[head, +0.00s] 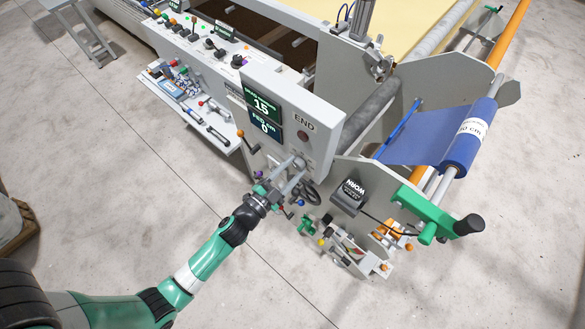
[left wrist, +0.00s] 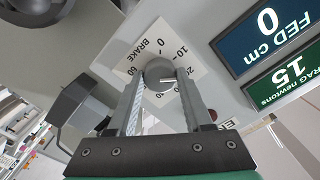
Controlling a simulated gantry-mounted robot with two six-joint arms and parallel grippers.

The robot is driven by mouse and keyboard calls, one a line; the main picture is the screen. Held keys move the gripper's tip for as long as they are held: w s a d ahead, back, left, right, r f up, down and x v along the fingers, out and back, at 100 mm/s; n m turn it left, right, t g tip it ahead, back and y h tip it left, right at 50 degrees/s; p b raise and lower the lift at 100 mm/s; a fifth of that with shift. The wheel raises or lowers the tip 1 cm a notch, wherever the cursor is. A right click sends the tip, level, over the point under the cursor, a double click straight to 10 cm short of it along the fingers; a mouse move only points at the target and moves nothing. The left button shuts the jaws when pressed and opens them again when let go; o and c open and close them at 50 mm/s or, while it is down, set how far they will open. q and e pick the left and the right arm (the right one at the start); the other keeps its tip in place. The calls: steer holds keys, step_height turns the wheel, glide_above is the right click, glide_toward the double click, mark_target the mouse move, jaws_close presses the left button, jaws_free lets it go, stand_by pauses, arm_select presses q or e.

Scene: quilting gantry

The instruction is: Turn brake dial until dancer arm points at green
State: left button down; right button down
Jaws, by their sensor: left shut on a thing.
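The brake dial (left wrist: 158,72) is a round grey knob on a white plate (left wrist: 131,63) lettered BRAKE, with numbers around it. In the left wrist view my left gripper (left wrist: 160,80) has its two fingers on either side of the knob, shut on it. The white line on the knob points toward the 20 side of the scale. In the head view the left gripper (head: 290,172) is at the lower end of the grey panel, and it hides the dial. I cannot make out for sure the dancer arm or its green mark. My right gripper is not in view.
The drag display (head: 262,106) reads 15 newtons and the fed display (head: 264,125) reads 0 cm. A blue roll (head: 467,142) and a green bar (head: 425,208) with a dark handle are to the right. A tool shelf (head: 215,122) is at left. The floor in front is clear.

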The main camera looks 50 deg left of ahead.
arm_select(q)
steer(key=shift+m, duration=1)
steer(key=shift+c, duration=1.5)
jaws_free()
steer(key=s+d, duration=0.1)
steer(key=s, duration=1)
steer(key=shift+s+d+b, duration=0.3)
steer(key=shift+b, duration=0.05)
